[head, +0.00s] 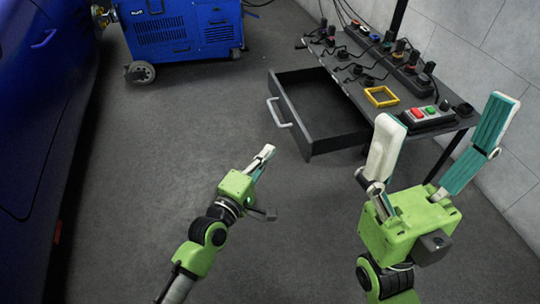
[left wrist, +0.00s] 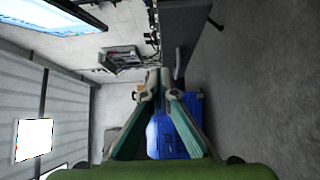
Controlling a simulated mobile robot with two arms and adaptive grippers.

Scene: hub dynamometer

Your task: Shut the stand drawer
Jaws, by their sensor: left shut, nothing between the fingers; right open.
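The stand drawer (head: 312,125) is dark grey and pulled well out of the black stand (head: 352,76), toward the left. It looks empty inside. Its light bar handle (head: 278,113) is on the front panel. My left gripper (head: 267,150) is shut and empty, to the near left of the drawer front and apart from the handle. Its shut fingers also show in the left wrist view (left wrist: 159,80), where the dark stand (left wrist: 184,32) lies just beyond them. My right gripper (head: 446,108) is open and empty, in front of the stand's near end, right of the drawer.
The stand top holds a yellow square frame (head: 381,97), a box with red and green buttons (head: 416,118) and several dark knobs and cables. A blue wheeled machine (head: 185,30) stands at the back left. A blue car (head: 40,110) fills the left edge. The floor between is clear.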

